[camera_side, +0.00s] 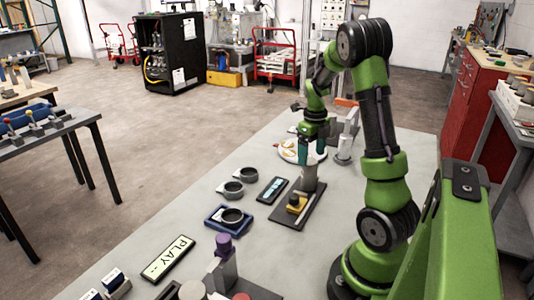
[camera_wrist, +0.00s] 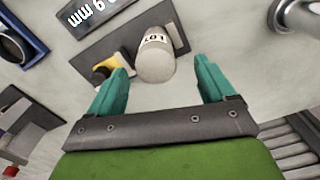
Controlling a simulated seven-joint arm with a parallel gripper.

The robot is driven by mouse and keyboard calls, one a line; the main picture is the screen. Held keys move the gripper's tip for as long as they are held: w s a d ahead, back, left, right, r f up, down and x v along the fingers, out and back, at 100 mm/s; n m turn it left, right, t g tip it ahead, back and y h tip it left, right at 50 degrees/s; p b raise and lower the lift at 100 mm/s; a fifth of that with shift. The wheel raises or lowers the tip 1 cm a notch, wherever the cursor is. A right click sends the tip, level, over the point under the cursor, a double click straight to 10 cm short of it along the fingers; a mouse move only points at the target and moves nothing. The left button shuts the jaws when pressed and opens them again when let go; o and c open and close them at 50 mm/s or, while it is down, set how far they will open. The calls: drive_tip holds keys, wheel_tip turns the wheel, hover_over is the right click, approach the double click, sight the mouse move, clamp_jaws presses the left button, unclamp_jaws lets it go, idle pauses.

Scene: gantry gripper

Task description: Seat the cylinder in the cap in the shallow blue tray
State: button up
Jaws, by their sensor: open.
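The pale grey cylinder (camera_side: 309,182) stands upright on a dark plate, beside a yellow and black part. In the wrist view the cylinder (camera_wrist: 155,58) shows lettering and lies just ahead of the gap between my fingers. My gripper (camera_side: 313,152) is open, pointing down just above the cylinder's top; its teal fingers (camera_wrist: 160,68) are apart and hold nothing. The shallow blue tray (camera_side: 211,224) lies left of the plate, with a dark round cap (camera_side: 232,216) in it. The cap's opening faces up and looks empty.
A small display (camera_side: 272,190) lies between tray and plate.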

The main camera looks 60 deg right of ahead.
sight(309, 171)
drive_tip(key=shift+a+f, duration=0.15)
drive_tip(key=shift+f, duration=1.55)
drive_tip(key=shift+a+f, duration=0.15)
drive_tip(key=shift+f, duration=1.5)
drive_tip(key=c, duration=1.5)
drive_tip(key=shift+r, duration=0.1)
